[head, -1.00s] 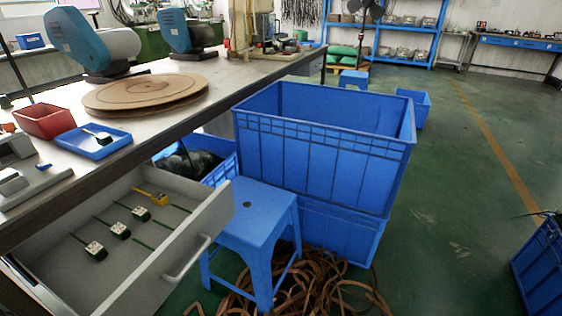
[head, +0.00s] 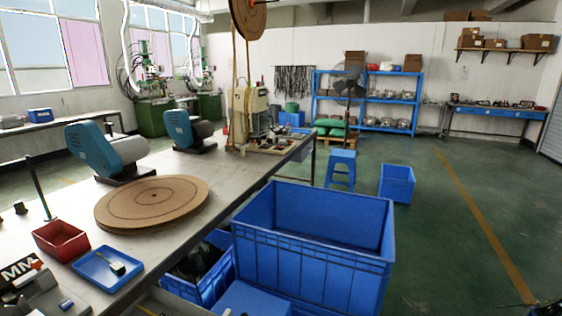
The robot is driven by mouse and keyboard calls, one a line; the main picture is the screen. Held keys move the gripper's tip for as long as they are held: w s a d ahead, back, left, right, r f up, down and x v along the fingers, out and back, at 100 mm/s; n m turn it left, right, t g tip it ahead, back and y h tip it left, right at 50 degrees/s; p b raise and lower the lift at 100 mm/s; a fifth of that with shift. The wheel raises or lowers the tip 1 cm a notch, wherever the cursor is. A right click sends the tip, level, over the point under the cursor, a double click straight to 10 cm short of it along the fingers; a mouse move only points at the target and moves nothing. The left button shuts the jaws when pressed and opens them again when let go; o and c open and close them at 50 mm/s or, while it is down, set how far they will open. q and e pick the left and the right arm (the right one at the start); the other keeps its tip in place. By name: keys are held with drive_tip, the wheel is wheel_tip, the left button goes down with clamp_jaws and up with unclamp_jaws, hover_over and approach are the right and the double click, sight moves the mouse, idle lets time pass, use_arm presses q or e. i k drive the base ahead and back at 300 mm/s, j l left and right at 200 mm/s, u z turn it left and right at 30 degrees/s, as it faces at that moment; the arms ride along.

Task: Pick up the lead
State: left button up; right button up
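A lead (head: 117,267) with a pale head and dark body lies in the small blue tray (head: 92,283) on the near left part of the workbench. At the bottom edge, a sliver of the open grey drawer (head: 170,301) shows, with a bit of yellow inside. The rest of the drawer is cut off by the frame. Neither of my grippers is in view.
A red bin (head: 61,240) and a round brown board (head: 152,203) are on the workbench (head: 220,190). A large blue crate (head: 310,270) stands right of it, beside a cut-off blue stool (head: 245,299). Green floor (head: 440,240) is clear to the right.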

sight(117, 268)
drive_tip(key=u, duration=0.9)
